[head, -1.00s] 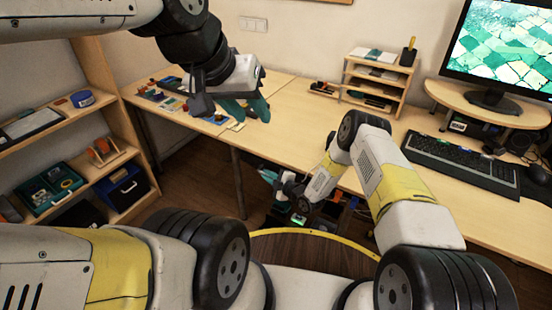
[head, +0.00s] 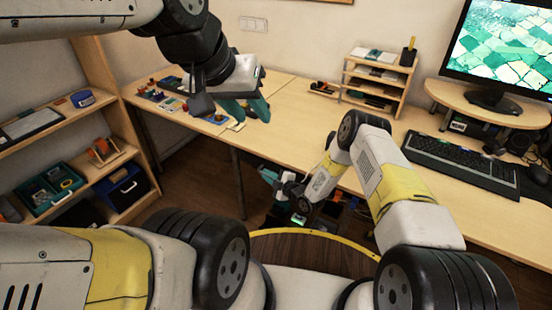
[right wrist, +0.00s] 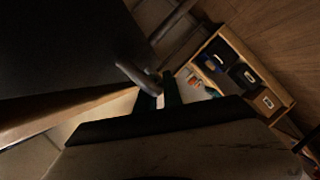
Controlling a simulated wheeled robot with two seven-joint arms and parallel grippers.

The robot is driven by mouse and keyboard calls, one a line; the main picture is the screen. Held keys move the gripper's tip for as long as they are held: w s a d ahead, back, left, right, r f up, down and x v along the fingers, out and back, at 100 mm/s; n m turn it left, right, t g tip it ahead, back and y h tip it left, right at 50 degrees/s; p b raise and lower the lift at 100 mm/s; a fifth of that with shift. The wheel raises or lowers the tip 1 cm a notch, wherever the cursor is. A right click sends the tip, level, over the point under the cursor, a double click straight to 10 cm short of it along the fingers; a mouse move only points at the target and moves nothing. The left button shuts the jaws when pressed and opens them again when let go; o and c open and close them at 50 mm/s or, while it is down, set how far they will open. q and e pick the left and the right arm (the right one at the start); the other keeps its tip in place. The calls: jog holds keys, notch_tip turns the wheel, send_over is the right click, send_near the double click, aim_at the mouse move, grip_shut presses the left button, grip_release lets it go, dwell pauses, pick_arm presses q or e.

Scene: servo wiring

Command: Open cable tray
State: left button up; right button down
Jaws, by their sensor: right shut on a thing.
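In the right wrist view a grey handle-like bar (right wrist: 134,74) runs to my right gripper (right wrist: 159,90), whose dark teal fingers are closed around its end. A large dark panel (right wrist: 60,45) fills the upper left there; I cannot tell whether it is the cable tray. In the head view my right gripper (head: 268,177) is low, below the desk's front edge, and what it holds is hidden. My left gripper (head: 247,108) is above the desk's left part, its teal fingers apart and empty.
The wooden desk (head: 310,115) carries a keyboard (head: 465,165), a monitor (head: 505,45) and a small paper rack (head: 375,82). A wooden shelf (head: 110,165) with bins stands at the left. It also appears tilted in the right wrist view (right wrist: 262,68). Dark floor shows below the desk.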

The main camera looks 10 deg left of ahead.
jog(key=shift+s, duration=0.1)
dwell(0.4)
jog(key=s+a, duration=0.3)
jog(key=s, duration=0.7)
jog(key=s+a, duration=0.4)
jog(key=s, duration=0.6)
jog(key=shift+s+a, duration=0.2)
jog(key=shift+s, duration=0.15)
jog(key=c, duration=1.5)
grip_release()
jog(key=v, duration=0.7)
jog(key=shift+s+d+r, duration=0.1)
jog(key=shift+s+d, duration=0.1)
jog(key=shift+d, duration=0.1)
jog(key=shift+d, duration=0.1)
